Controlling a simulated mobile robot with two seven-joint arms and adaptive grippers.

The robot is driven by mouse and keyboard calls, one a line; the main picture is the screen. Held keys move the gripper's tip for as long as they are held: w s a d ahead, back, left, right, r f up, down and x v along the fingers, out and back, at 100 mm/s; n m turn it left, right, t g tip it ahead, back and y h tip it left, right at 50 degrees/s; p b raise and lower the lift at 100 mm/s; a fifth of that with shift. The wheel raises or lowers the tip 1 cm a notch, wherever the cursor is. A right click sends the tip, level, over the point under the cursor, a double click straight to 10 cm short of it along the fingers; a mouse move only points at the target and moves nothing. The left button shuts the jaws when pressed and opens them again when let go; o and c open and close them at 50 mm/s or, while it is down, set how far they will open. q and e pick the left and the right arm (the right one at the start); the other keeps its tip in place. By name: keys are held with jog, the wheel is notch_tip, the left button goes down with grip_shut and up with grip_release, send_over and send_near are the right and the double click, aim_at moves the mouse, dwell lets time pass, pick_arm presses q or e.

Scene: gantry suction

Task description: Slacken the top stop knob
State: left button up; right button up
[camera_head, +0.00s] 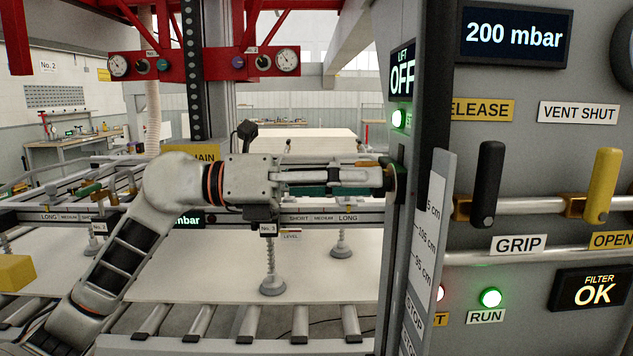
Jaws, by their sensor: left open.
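My left gripper (388,178) reaches in from the left and points right, its tips at the edge of the grey column (385,260). A dark rounded part (400,183), which may be the top stop knob, shows right at its fingertips. The gripper covers part of this spot, so I cannot tell whether the fingers are around the knob or only touching it. A height scale (428,235) marked in centimetres stands just to the right, with a STOP label (412,316) low beside it. My right gripper is not in view.
The control panel on the right has a black grip lever (487,184), a yellow lever (602,186) and a green run lamp (490,297). The lift display (402,72) reads OFF. A suction cup (272,285) rests on a pale board (190,270) over rollers.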

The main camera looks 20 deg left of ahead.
pick_arm(q)
jog(key=v, duration=1)
jog(key=shift+s+a, duration=0.15)
jog(key=shift+a, duration=0.25)
jog(key=w+a+f+n+t+y, duration=0.1)
jog(key=w+f+n+t+y, duration=0.25)
jog(key=f+n, duration=0.75)
jog(key=w+a+f+n+t+y, duration=0.1)
jog(key=w+f+n+t+y, duration=0.3)
jog(key=f+n, duration=0.75)
jog(key=f+n+t+y, duration=0.2)
jog(key=f+n+t, duration=0.45)
jog(key=f, duration=0.85)
jog(key=s+d+f+n+g+y, duration=0.1)
jog(key=s+f+n+g, duration=0.2)
jog(key=s+f, duration=0.3)
jog(key=s+d+f+n+g+y, duration=0.2)
jog(key=s+f+n+g, duration=0.2)
jog(key=f, duration=1)
jog(key=s+d+f+n+g+y, duration=0.1)
jog(key=s+d+f+n+g, duration=0.1)
jog(key=s+f, duration=0.7)
jog(key=shift+s+f+n+g, duration=0.3)
jog(key=shift+f+n+g, duration=0.25)
jog(key=shift+n+g, duration=0.2)
